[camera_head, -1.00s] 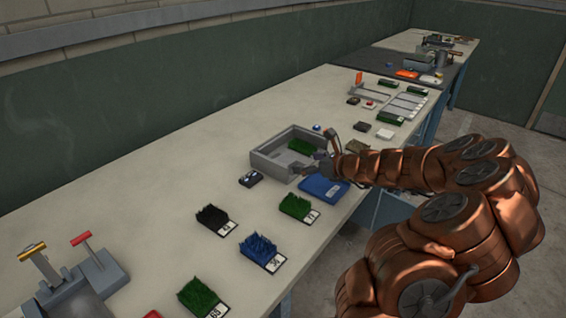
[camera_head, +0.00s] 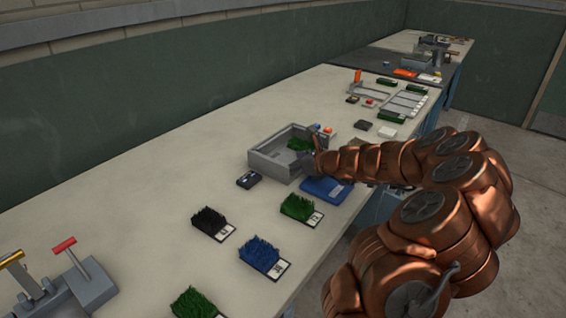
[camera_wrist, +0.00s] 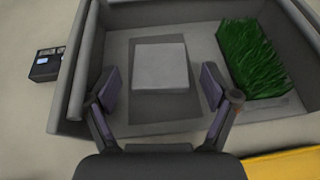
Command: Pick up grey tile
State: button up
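The grey tile (camera_wrist: 161,66) is a light grey square lying flat on a darker grey patch in the bottom of the grey tray (camera_wrist: 60,117). In the wrist view my gripper (camera_wrist: 158,92) is open above the tray, with one finger to each side of the tile's near part and nothing between them. In the head view my gripper (camera_head: 308,158) is over the right part of the tray (camera_head: 268,172). There the tile cannot be made out behind the tray wall and gripper. Whether the fingertips touch the tray floor is not clear.
A green turf sample (camera_wrist: 252,58) lies in the tray right of the tile. A small black device (camera_wrist: 46,64) sits outside the tray at left. A blue pad (camera_head: 326,188) lies in front of the tray. Turf samples (camera_head: 262,256) stand nearer on the bench.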

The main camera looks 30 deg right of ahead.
jog(key=c, duration=1.1)
jog(key=shift+r, duration=0.1)
